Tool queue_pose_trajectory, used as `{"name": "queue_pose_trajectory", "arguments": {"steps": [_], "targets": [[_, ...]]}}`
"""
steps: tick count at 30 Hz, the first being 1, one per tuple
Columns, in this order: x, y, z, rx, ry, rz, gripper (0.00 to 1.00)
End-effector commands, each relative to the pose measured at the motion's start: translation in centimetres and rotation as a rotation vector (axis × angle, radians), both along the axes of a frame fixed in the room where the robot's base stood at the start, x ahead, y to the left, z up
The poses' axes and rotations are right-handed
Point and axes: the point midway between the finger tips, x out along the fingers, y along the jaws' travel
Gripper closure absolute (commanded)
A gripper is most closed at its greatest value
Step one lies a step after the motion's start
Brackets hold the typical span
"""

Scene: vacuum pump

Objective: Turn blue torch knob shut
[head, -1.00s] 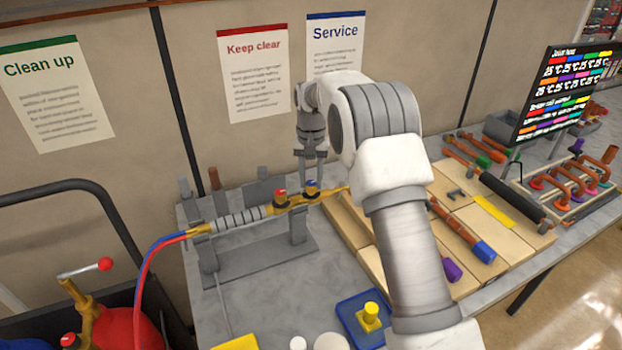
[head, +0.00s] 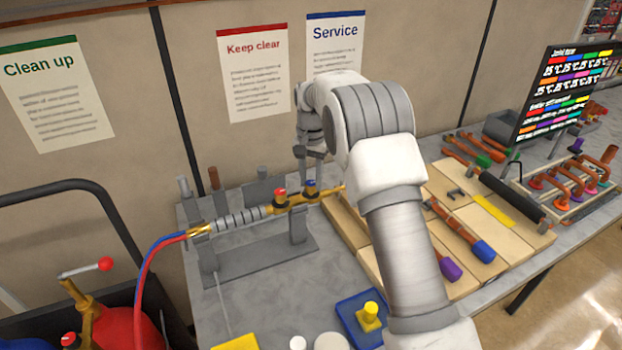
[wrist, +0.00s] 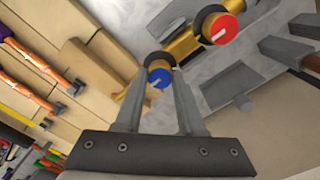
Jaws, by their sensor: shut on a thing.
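The brass torch (head: 260,212) with its grey ribbed handle lies across a grey stand on the bench. The blue knob (head: 310,186) sits on the torch right of the red knob (head: 280,193). In the wrist view the blue knob (wrist: 159,76) has a white pointer line and lies between my fingertips; the red knob (wrist: 221,29) is just to its upper right. My gripper (wrist: 160,68) reaches down from above and is shut on the blue knob. In the head view my gripper (head: 310,172) is small and its finger contact is hard to make out.
A grey stand (head: 250,262) supports the torch. Wooden boards (head: 455,190) with copper pipes lie to the right. A blue tray (head: 350,325) with a yellow part is at the front. Red and blue hoses (head: 150,258) run off left.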

Motion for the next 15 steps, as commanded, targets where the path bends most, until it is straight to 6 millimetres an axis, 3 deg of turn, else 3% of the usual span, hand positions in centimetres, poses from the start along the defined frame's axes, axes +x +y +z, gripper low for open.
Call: {"name": "queue_pose_trajectory", "arguments": {"steps": [1, 2, 6, 15], "targets": [[0.04, 0.00, 0.08, 0.000, -0.002, -0.001, 1.00], [0.04, 0.00, 0.08, 0.000, -0.002, -0.001, 0.56], [0.03, 0.00, 0.05, 0.001, -0.001, 0.000, 0.31], [0.01, 0.01, 0.08, 0.000, 0.000, 0.001, 0.31]]}}
